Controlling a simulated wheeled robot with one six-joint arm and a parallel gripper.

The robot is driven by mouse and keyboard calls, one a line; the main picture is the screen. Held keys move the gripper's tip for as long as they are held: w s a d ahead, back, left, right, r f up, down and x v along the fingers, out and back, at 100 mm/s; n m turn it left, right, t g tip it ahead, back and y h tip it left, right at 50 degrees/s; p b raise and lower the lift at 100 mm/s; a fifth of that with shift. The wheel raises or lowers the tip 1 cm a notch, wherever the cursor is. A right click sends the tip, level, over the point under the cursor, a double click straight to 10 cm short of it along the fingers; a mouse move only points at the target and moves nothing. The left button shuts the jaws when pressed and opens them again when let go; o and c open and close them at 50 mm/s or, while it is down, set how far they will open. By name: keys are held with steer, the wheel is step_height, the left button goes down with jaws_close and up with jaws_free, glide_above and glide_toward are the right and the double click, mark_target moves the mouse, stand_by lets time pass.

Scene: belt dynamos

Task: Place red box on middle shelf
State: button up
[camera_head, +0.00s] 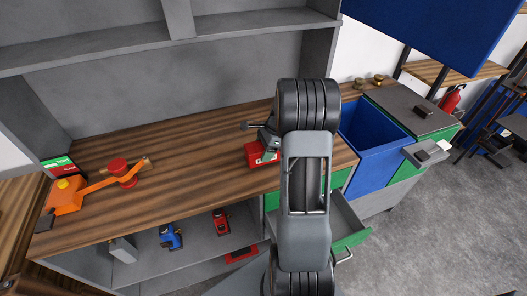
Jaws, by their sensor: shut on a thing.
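The red box (257,154) with a small white label is over the right part of the wooden worktop (190,150). My gripper (268,145) is shut on it from above, and my arm partly hides the right side. I cannot tell whether the box touches the worktop or is just above it. The grey shelving has an upper shelf (100,45) above the worktop and a lower shelf (190,250) below it. Which level counts as the middle shelf is not marked.
An orange device (66,195) with a red knob (121,168) stands on the worktop's left. Blue (171,237) and red (220,222) items stand on the lower shelf. The worktop's middle is clear.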

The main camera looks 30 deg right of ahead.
steer(key=shift+f, duration=0.45)
steer(key=shift+f, duration=0.2)
steer(key=o, duration=1.4)
steer(key=shift+r, duration=0.1)
